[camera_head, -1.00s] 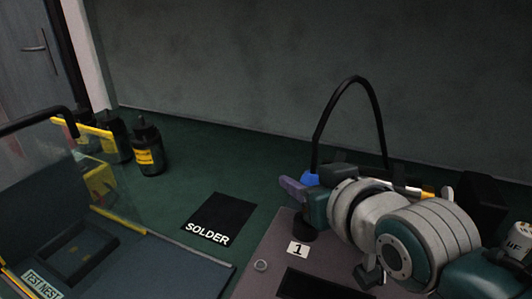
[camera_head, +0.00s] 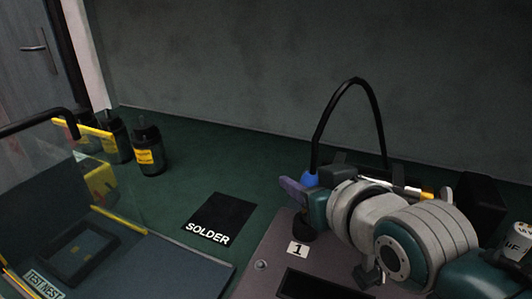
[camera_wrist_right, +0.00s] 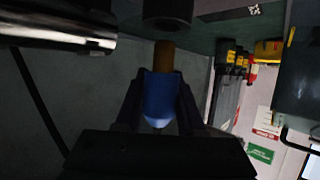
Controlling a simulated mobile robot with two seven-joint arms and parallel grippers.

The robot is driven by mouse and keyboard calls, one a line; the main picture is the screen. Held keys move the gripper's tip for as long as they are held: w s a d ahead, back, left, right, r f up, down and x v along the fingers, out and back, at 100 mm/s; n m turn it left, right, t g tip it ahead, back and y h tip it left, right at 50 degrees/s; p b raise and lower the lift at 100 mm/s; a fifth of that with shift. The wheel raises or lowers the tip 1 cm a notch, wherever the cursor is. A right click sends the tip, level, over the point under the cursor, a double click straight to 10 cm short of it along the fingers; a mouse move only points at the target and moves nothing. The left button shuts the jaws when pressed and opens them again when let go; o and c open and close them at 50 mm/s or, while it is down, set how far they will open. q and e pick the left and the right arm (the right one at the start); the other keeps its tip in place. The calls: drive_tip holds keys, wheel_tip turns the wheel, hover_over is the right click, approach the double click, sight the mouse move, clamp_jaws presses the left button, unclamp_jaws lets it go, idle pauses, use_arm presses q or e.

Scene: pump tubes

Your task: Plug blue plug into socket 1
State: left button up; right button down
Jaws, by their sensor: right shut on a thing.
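The blue plug (camera_head: 309,180) has a black cable looping up from it. It is held between the fingers of my right gripper (camera_head: 298,192). In the right wrist view the blue plug (camera_wrist_right: 160,98) sits between the dark fingers, with its brass-coloured tip (camera_wrist_right: 164,55) pointing at a black round socket (camera_wrist_right: 168,12). In the head view the black socket (camera_head: 303,229) stands just below the gripper, behind the label 1 (camera_head: 299,249). My left gripper is not in view.
The socket stands on a grey-purple panel (camera_head: 267,243). A black SOLDER mat (camera_head: 222,214) lies left of it. Black bottles (camera_head: 148,148) stand further back left. A clear-sided TEST NEST fixture (camera_head: 180,268) fills the lower left. The green bench between is free.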

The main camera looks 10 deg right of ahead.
drive_tip(key=shift+p, duration=0.4)
idle(0.6)
drive_tip(key=shift+f+b, duration=1.55)
drive_tip(key=shift+f, duration=0.5)
drive_tip(key=shift+c, duration=2.2)
unclamp_jaws()
drive_tip(key=shift+r, duration=0.1)
drive_tip(key=shift+s+d+r, duration=0.1)
drive_tip(key=shift+s+r, duration=0.1)
drive_tip(key=shift+s, duration=0.15)
drive_tip(key=p+v, duration=0.3)
drive_tip(key=v, duration=0.6)
drive_tip(key=shift+s, duration=0.1)
